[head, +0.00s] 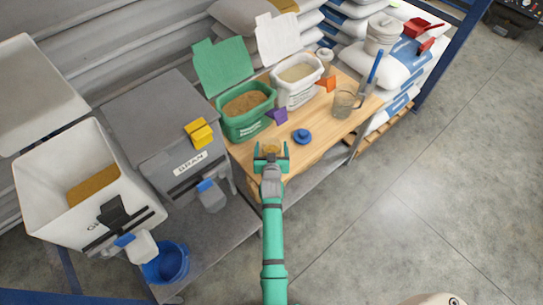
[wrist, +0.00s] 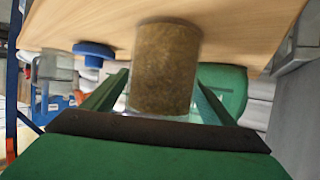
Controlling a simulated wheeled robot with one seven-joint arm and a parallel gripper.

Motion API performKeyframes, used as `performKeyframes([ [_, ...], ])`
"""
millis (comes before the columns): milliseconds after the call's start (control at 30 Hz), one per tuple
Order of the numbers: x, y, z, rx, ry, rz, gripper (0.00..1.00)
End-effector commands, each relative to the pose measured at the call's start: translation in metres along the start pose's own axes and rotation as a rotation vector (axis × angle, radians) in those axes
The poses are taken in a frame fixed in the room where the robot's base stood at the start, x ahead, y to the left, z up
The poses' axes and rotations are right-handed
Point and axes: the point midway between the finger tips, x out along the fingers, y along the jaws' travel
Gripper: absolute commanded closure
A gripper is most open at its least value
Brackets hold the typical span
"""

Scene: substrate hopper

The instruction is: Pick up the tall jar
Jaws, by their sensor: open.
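The tall jar (head: 271,148) is a clear cylinder filled with brown grain, standing near the front edge of the wooden table. In the wrist view the jar (wrist: 166,62) fills the upper middle, blurred, with the picture turned so the table is at the top. My gripper (head: 271,152) is open, with one finger on either side of the jar. In the wrist view the green fingers of my gripper (wrist: 162,100) flank the jar, with a gap visible at each side. I cannot tell how deep the jar sits between them.
A blue lid (head: 302,136) lies right of the jar, and a clear jug (head: 345,104) stands farther right. Green (head: 247,122) and white (head: 296,92) tubs of substrate stand behind. The bran bin (head: 185,150) is to the left. Bare tabletop (head: 322,117) lies between lid and jug.

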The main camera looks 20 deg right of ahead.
Motion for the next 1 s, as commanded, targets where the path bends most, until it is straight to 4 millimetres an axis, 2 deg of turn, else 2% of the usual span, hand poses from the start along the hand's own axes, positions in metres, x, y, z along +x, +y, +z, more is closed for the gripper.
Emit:
performKeyframes([
  [167,0.0,0.0,0.0,0.0,0.001,0.0,0.21],
  [267,0.0,0.0,0.0,0.0,0.001,0.0,0.4],
  [400,0.0,0.0,0.0,0.0,0.001,0.0,0.74],
  [433,0.0,0.0,-0.001,0.0,0.003,0.0,0.76],
  [767,-0.001,0.0,-0.005,0.0,0.004,0.0,0.76],
  [1000,-0.011,0.0,-0.03,0.001,0.006,0.001,0.76],
])
